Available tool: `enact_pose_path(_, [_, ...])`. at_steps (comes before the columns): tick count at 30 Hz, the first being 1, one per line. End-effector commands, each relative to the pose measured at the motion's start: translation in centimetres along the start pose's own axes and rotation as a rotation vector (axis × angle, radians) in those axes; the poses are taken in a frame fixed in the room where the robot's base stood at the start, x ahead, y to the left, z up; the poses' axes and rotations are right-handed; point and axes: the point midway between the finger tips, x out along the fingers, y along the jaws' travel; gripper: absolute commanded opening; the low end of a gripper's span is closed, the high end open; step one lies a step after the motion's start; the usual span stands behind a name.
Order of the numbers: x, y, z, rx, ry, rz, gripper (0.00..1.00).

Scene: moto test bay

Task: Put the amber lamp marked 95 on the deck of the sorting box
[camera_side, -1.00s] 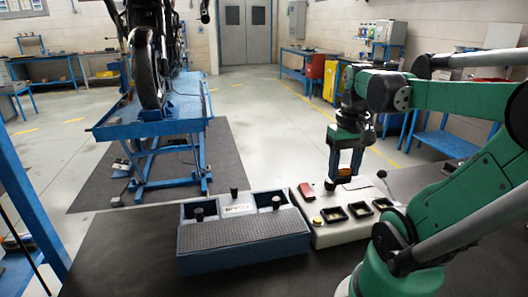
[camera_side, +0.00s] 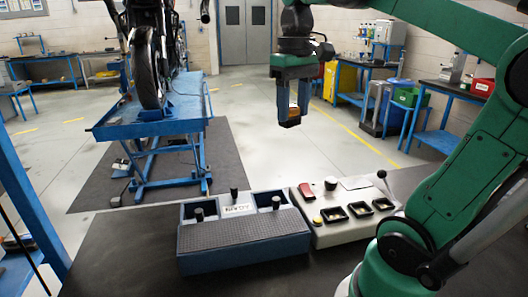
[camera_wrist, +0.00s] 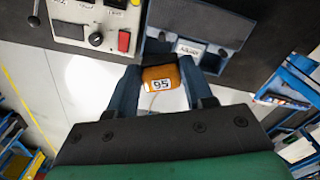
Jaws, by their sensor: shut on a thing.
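The amber lamp (camera_wrist: 160,78) carries a white label reading 95. In the wrist view it sits between my two blue fingers, and my gripper (camera_side: 290,120) is shut on it. The sorting box (camera_side: 243,251) is blue, with a dark textured deck (camera_side: 245,228) at the front and compartments behind. It also shows in the wrist view (camera_wrist: 205,22), at the top.
A pale control panel (camera_side: 345,232) stands right of the sorting box, with a red switch (camera_side: 306,190), a dark knob (camera_side: 331,183), a lever and several square recesses. Black posts rise from the box's back part. The deck looks bare. The dark bench (camera_side: 120,255) is clear at left.

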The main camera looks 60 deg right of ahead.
Motion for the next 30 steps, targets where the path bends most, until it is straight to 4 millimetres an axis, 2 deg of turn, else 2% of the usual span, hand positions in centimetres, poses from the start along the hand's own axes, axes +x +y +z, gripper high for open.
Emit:
enact_pose_path(1, [-0.1,-1.8,-0.7,-0.073,0.0,0.0,0.0])
enact_pose_path(3, [-0.3,-3.9,-1.3,-0.156,0.0,0.0,0.0])
enact_pose_path(6, [-0.5,-6.4,-1.8,-0.251,0.0,0.0,0.0])
enact_pose_path(10, [-0.5,-8.5,-1.9,-0.326,0.0,0.0,0.0])
enact_pose_path(13, [-0.1,-9.2,-2.0,-0.349,0.0,0.0,0.0])
enact_pose_path(16, [1.5,-9.3,-2.0,-0.352,0.0,0.0,0.0])
enact_pose_path(30, [12.2,-9.2,-2.0,-0.35,0.0,0.0,0.0])
